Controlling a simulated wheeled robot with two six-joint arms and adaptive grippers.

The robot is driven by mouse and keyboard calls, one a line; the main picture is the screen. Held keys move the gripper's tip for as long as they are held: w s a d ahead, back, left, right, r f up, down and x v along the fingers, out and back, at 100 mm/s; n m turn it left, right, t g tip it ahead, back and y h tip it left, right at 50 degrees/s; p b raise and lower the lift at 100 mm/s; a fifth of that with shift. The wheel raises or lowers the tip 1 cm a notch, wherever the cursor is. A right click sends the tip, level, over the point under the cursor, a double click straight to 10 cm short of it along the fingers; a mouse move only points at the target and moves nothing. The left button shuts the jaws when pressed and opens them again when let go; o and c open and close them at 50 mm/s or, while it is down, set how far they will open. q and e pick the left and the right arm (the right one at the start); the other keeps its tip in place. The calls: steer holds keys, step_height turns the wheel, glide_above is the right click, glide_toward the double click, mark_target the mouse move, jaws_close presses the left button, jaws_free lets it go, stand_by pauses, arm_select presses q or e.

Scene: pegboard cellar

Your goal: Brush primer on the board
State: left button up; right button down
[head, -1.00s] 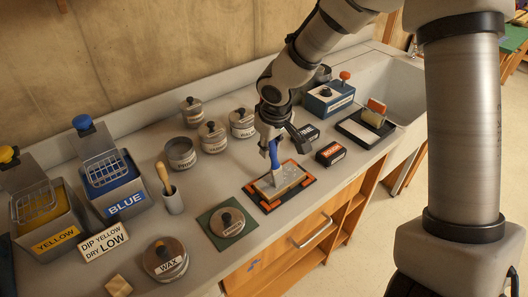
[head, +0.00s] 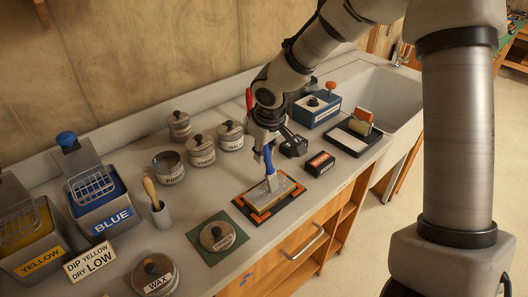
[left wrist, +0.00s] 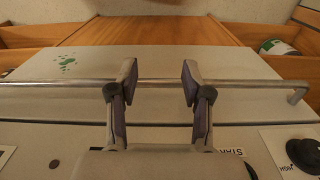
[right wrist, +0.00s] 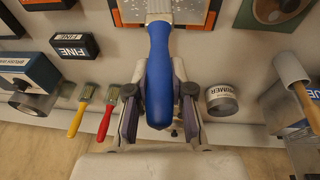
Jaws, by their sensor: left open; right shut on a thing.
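My right gripper (head: 266,133) is shut on the blue handle of a brush (head: 270,161). Its head is down at the board (head: 262,199), at the board's far side; whether the tip touches cannot be told. The board lies in a black holder with orange corners (head: 243,204) and shows a greyish, speckled coating. In the right wrist view the blue handle (right wrist: 159,80) sits between the fingers, and the speckled board is cut off at the top. The open primer tin (head: 168,167) stands left of the holder. My left gripper (left wrist: 160,85) is open and empty before a metal bar handle.
A lidded tin (head: 217,236) on a green mat and a wax tin (head: 155,275) stand left of the holder. Black boxes, one with a red label (head: 320,164), a blue box (head: 316,110) and a sink (head: 390,90) lie right. Yellow and blue dip tanks (head: 97,203) stand far left.

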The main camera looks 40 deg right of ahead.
steer(key=shift+a+f, duration=0.1)
steer(key=shift+a, duration=0.2)
steer(key=shift+f+b, duration=0.35)
steer(key=shift+b, duration=0.05)
steer(key=shift+a+r, duration=0.1)
